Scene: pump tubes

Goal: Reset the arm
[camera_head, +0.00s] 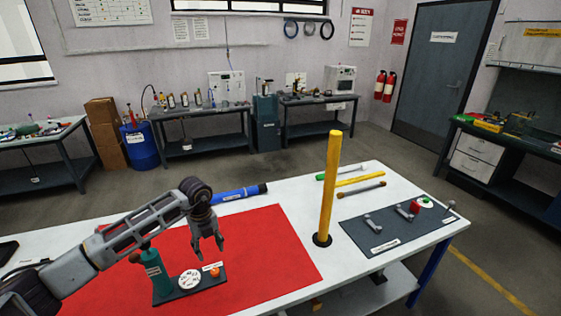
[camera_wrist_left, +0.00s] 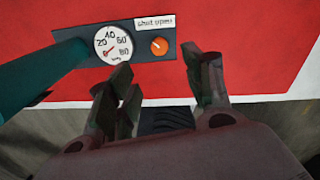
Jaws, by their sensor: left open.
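My left gripper (camera_head: 208,247) is open and empty above the red mat (camera_head: 275,243), close to a small panel. The panel (camera_head: 217,283) carries a round white gauge (camera_head: 190,279), an orange knob (camera_head: 215,272) and a green upright cylinder (camera_head: 156,272). In the left wrist view the gauge (camera_wrist_left: 113,45) and orange knob (camera_wrist_left: 159,46) show beyond my open fingers (camera_wrist_left: 162,88), with nothing between them. Part of the green cylinder shows at the left of that view. My right gripper is not in view.
A tall yellow tube (camera_head: 329,185) stands upright in a black base on the white table (camera_head: 290,204). A blue tube (camera_head: 238,193) and several other tubes lie behind. A dark panel (camera_head: 392,232) with fittings and a red part is at the right.

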